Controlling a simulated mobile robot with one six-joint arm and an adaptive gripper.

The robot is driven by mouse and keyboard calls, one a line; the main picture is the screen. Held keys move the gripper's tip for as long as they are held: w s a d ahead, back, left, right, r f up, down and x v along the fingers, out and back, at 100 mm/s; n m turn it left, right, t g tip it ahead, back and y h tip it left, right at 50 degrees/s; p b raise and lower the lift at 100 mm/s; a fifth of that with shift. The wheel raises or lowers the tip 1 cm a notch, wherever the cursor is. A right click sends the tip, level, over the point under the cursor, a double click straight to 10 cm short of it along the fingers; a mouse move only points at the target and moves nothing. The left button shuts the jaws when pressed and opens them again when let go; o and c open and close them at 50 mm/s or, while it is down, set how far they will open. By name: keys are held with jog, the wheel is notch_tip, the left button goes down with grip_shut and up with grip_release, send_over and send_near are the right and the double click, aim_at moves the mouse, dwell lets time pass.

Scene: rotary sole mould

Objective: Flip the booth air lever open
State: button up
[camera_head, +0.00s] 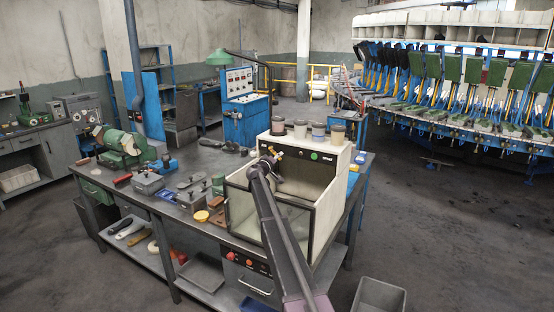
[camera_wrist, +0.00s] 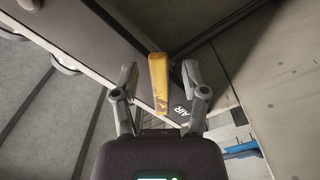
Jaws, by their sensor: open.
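The booth (camera_head: 238,215) is a pale box with an open front and a dark upper panel (camera_head: 308,160), standing on the bench. In the wrist view the yellow air lever (camera_wrist: 158,80) stands out from the dark panel, beside a white "AIR" label (camera_wrist: 180,110). My gripper (camera_wrist: 160,74) is open, with one finger on each side of the lever and a visible gap to each. In the head view my gripper (camera_head: 268,163) is at the left part of the panel, and my arm hides much of the booth's front. The lever is too small there to judge its angle.
Several small pots (camera_head: 318,131) stand on the booth's top. The bench (camera_head: 205,228) carries a green grinder (camera_head: 122,145), metal blocks and a yellow-lidded tin (camera_head: 201,216). A grey bin (camera_head: 378,295) stands on the floor at the right. The floor right of the bench is mostly clear.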

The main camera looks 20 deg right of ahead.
jog(key=v, duration=1.1)
jog(key=shift+s+a, duration=0.25)
jog(key=shift+s, duration=0.05)
